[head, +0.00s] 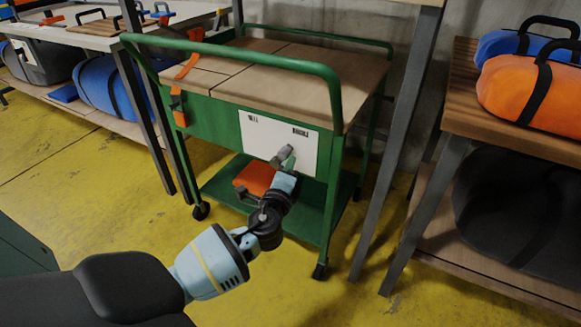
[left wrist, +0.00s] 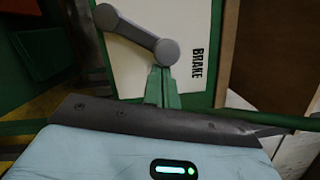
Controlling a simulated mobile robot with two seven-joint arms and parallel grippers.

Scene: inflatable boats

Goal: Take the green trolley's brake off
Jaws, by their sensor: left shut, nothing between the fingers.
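The green trolley (head: 240,76) stands in the middle of the head view with a white panel (head: 250,140) on its front. The panel has a left label that I read as ROLL, and a right label BRAKE (head: 301,132). It also shows in the left wrist view (left wrist: 197,65). A grey brake lever (head: 281,156) is on the panel, its round knob (left wrist: 167,52) angled up toward the BRAKE side. My left gripper (head: 290,163) is shut and empty. Its green fingertips (left wrist: 162,74) are right beside the knob; I cannot tell whether they touch.
An orange box (head: 256,178) sits on the trolley's lower shelf. An orange strap (head: 177,103) hangs at its left corner. A wooden bench (head: 518,118) with orange and blue bags stands at right, a grey table (head: 75,36) at left. Yellow floor is clear in front.

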